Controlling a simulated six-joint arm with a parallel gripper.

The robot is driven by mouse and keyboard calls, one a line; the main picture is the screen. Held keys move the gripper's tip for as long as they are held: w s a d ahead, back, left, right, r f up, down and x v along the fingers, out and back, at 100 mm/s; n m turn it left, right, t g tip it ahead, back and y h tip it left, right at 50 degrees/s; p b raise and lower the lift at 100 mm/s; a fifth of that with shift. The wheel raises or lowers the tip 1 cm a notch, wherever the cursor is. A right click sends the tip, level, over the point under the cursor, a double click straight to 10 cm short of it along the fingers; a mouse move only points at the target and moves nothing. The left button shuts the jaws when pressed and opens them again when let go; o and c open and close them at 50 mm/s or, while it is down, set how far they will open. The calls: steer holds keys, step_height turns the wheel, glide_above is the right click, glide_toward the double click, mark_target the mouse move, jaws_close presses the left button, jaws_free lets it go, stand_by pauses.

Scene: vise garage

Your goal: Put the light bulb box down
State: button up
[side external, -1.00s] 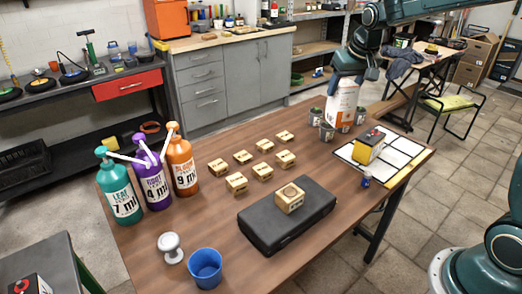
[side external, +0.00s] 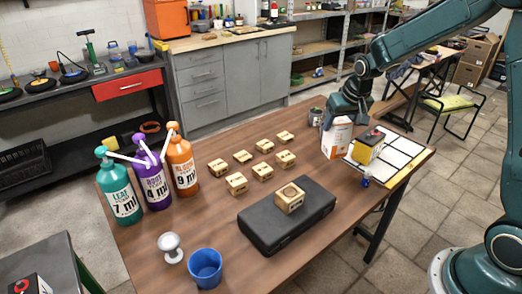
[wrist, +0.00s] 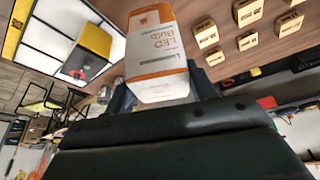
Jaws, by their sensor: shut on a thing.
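The light bulb box (side external: 337,139) is white and orange. It is upright near the tabletop at the far right, beside the grid board. I cannot tell if its base touches the wood. My gripper (side external: 345,118) is shut on its upper part from above. In the wrist view, the box (wrist: 157,45) with LED bulb lettering sits between the fingers of my gripper (wrist: 163,92).
A white grid board (side external: 405,152) carries a yellow-black box (side external: 368,146), close right of the bulb box. Wooden blocks (side external: 237,184) and a black case (side external: 265,228) are further left.

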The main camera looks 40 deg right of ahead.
mark_target(344, 133)
steer(key=shift+f, duration=4.7)
steer(key=shift+f, duration=0.15)
steer(key=o, duration=1.2)
steer(key=v, duration=1)
steer(key=shift+v, duration=1.15)
